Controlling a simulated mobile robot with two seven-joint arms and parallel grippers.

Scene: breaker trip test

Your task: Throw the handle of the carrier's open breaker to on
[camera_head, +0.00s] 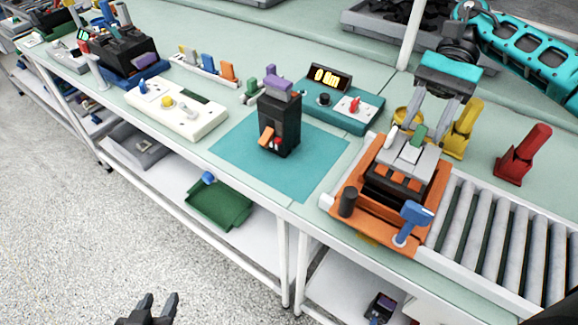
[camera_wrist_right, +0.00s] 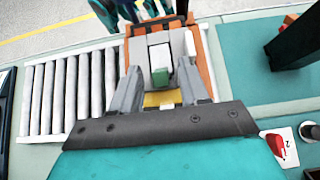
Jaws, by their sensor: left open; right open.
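The orange carrier (camera_head: 343,222) sits at the left end of the roller track. It holds a dark breaker (camera_head: 372,192) with a grey top, a green piece (camera_head: 419,134) and orange parts on its front. I cannot tell its handle's position. My right gripper (camera_head: 424,130) is open and reaches down over the back of the breaker. In the right wrist view the green piece (camera_wrist_right: 161,78) shows between its spread fingers (camera_wrist_right: 160,70); contact is unclear. My left gripper (camera_head: 159,298) is open and empty, low over the floor in front of the bench.
A blue lever (camera_head: 415,214) and a black knob (camera_head: 347,201) stand on the carrier's front. A black breaker (camera_head: 286,130) with an orange handle stands on the teal mat (camera_head: 235,153). Yellow (camera_head: 462,130) and red (camera_head: 524,155) clamps stand behind the rollers (camera_head: 490,222).

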